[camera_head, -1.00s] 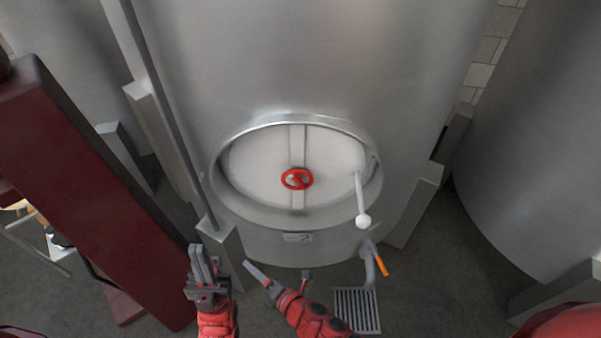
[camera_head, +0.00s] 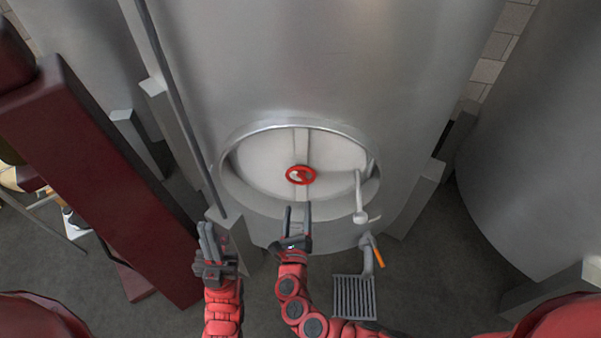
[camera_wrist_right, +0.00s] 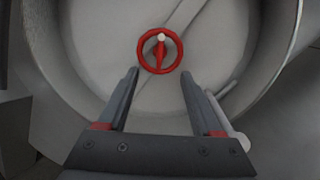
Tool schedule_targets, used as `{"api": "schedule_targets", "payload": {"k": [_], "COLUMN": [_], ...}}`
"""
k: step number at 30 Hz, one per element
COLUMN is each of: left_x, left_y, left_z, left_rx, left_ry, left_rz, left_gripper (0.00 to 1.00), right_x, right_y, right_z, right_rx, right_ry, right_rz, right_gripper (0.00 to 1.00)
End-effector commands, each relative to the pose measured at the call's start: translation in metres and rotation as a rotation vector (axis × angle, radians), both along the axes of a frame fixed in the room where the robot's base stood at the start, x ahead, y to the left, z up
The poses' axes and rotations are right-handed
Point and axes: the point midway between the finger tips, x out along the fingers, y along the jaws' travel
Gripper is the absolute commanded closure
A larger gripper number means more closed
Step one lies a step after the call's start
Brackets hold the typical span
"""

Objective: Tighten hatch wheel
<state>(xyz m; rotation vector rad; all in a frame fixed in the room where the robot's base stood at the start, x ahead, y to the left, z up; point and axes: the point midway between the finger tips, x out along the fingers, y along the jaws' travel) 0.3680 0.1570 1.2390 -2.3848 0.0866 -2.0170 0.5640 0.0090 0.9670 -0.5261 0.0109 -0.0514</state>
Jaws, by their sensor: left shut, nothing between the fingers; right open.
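The red hatch wheel (camera_head: 301,175) sits at the middle of the round pale hatch door (camera_head: 262,163) on the steel tank. In the right wrist view the wheel (camera_wrist_right: 160,50) lies ahead of the fingertips, centred between them and apart from them. My right gripper (camera_head: 298,208) is open and empty, just below the wheel, pointing up at it; its fingers also show in the right wrist view (camera_wrist_right: 160,80). My left gripper (camera_head: 207,230) is shut and empty, lower left of the hatch, in front of a grey tank leg.
A white-knobbed hatch handle (camera_head: 361,200) hangs on the hatch's right side. Below it are a pipe with an orange lever (camera_head: 377,256) and a floor grate (camera_head: 354,297). A dark red beam (camera_head: 95,180) stands at left. Another tank (camera_head: 540,150) is at right.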

Motion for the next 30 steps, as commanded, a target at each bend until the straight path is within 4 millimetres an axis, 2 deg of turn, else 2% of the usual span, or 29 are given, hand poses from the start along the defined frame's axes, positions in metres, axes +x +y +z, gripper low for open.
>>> {"api": "schedule_targets", "payload": {"k": [1,7,18,24,30], "left_x": [0.0,0.0,0.0,0.0,0.0], "left_y": [0.0,0.0,0.0,0.0,0.0], "left_z": [0.006,0.013,0.009,0.001,-0.001], "left_rx": [0.0,0.0,0.0,0.0,0.0], "left_ry": [0.0,0.0,0.0,0.0,0.0], "left_rz": [0.0,0.0,0.0,0.0,0.0], "left_gripper": [1.0,1.0,1.0,1.0,1.0], "right_x": [0.011,0.047,0.103,0.123,0.13], "right_y": [-0.001,-0.004,-0.006,-0.006,-0.008], "right_z": [0.005,0.003,0.0,-0.001,0.0], "right_rx": [-0.001,0.002,0.002,0.002,0.003], "right_ry": [-0.002,0.0,0.001,-0.001,0.002], "right_rz": [-0.007,-0.007,-0.005,-0.001,-0.002], "right_gripper": [0.33,0.33,0.33,0.33,0.33]}}
